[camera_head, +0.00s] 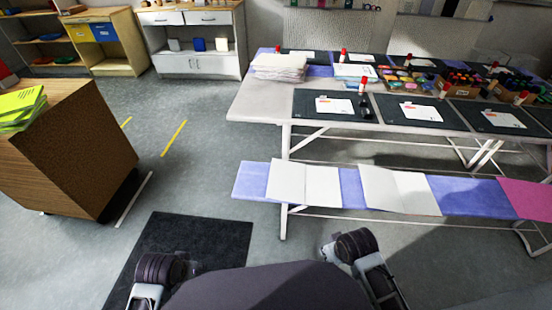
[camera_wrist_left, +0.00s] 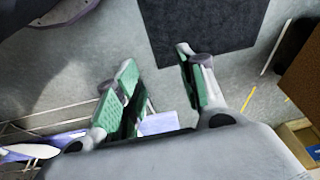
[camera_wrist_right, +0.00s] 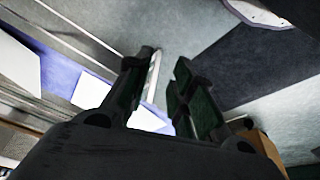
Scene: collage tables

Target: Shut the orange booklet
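No orange cover shows in any view. Two booklets lie spread open with white pages up on the low bench in the head view, a left one (camera_head: 305,184) and a right one (camera_head: 400,190). Their covers are hidden, so I cannot tell which is orange. White pages also show beyond the fingers in the right wrist view. My left gripper (camera_wrist_left: 157,57) is open and empty above the floor. My right gripper (camera_wrist_right: 164,58) is open and empty, apart from the booklets.
The low bench (camera_head: 453,196) has a blue-violet top and a pink area (camera_head: 527,199) at right. Behind it stands a table (camera_head: 262,105) with black mats, paper stacks and red-capped sticks. A brown cabinet (camera_head: 80,150) with green booklets (camera_head: 20,106) stands left.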

